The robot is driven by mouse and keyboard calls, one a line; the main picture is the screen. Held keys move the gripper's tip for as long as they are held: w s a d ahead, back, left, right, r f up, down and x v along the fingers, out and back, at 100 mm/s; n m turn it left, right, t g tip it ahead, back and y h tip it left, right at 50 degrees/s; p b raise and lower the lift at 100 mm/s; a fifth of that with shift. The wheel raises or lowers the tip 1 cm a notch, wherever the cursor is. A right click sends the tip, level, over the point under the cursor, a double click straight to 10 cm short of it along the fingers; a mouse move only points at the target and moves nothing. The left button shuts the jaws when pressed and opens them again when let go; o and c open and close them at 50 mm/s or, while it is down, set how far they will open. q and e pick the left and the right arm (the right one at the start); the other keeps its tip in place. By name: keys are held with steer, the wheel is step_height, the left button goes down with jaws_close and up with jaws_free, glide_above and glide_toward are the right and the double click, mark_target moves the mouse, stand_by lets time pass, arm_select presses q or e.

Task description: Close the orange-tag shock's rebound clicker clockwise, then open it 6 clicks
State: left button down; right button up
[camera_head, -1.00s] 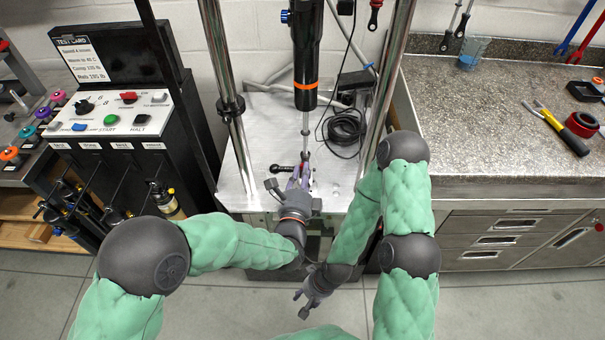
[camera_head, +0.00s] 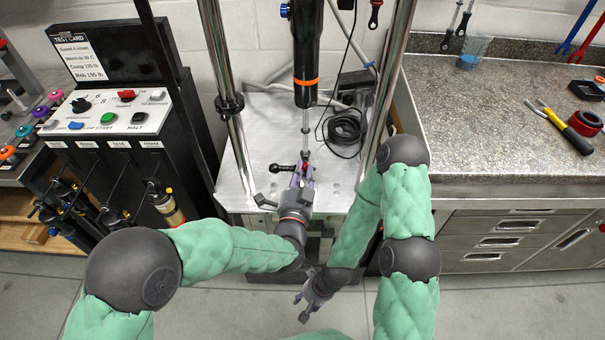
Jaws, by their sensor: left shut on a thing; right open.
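The orange-tag shock (camera_head: 306,50) hangs upright in the dyno, a black body with an orange band. Its thin shaft (camera_head: 306,130) runs down to the lower mount. A small red knob, which looks like the rebound clicker (camera_head: 306,167), shows at the shaft's foot. My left gripper (camera_head: 303,174) reaches up to it from below and is shut on it; the fingers hide much of the contact. My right gripper (camera_head: 306,306) is open and empty, low in front of the dyno base, apart from the shock.
Chrome columns (camera_head: 227,100) flank the shock. A black lever (camera_head: 280,168) sticks out left of the clicker. A coiled black cable (camera_head: 344,128) lies on the dyno plate (camera_head: 250,130). A control console (camera_head: 110,115) stands left, a worktop (camera_head: 480,130) right.

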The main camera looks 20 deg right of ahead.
arm_select(q)
steer(key=n, duration=0.3)
steer(key=shift+n, duration=0.4)
steer(key=n, duration=0.3)
steer(key=shift+f+n, duration=0.1)
steer(key=shift+n, duration=0.2)
steer(key=n, duration=1.1)
steer(key=shift+n, duration=0.4)
steer(key=shift+f+n, duration=0.1)
steer(key=shift+n, duration=1.7)
steer(key=shift+s, duration=0.1)
steer(key=c, duration=1.1)
jaws_free()
steer(key=shift+d, duration=0.1)
